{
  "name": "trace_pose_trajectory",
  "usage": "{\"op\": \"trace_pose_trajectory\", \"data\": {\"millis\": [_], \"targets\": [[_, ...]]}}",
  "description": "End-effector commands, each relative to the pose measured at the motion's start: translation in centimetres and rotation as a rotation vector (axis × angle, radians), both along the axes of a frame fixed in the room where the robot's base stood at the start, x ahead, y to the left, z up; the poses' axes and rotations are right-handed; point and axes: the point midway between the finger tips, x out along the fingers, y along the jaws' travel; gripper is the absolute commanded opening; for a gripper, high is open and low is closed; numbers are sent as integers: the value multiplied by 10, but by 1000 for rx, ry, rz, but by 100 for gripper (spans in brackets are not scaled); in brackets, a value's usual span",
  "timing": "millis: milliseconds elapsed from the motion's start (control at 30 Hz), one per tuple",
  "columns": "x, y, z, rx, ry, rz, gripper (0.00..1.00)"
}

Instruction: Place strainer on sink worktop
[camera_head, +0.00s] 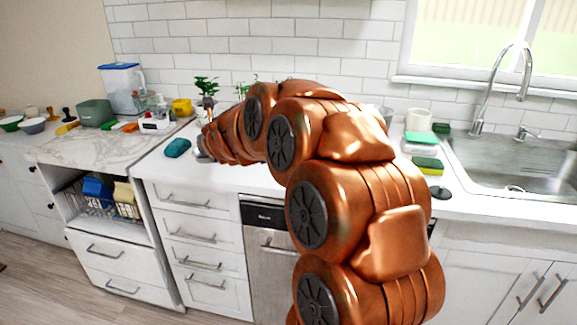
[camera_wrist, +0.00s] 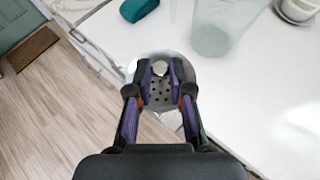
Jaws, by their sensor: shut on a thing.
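My gripper (camera_wrist: 160,84) is shut on the strainer (camera_wrist: 143,68), a round grey metal disc with small holes and a pale knob in its middle. In the wrist view the strainer overlaps the front edge of the white worktop (camera_wrist: 245,125); I cannot tell whether it touches it. In the head view my gripper is at the far end of my arm, mostly hidden, over the left part of the worktop (camera_head: 240,180). The steel sink (camera_head: 510,165) is set into the worktop at the right.
A teal object (camera_head: 177,147) lies close to my gripper. A clear glass (camera_wrist: 213,30) stands to its right in the wrist view. A yellow-green sponge (camera_head: 428,165) and a dark round disc (camera_head: 440,193) lie left of the sink. My arm hides the middle worktop.

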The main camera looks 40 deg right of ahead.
Motion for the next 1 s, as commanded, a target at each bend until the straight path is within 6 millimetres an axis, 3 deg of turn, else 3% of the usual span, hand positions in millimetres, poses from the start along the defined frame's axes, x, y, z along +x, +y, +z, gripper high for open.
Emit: {"op": "trace_pose_trajectory", "data": {"millis": [267, 467, 667, 800, 1000], "targets": [[-16, -45, 6, 0, 0, 14, 0], [-40, -87, 8, 5, -1, 33, 0], [-89, -148, 3, 4, -5, 53, 0], [-135, -185, -8, 5, -5, 61, 0], [-185, -214, -24, 3, -3, 66, 0]]}}
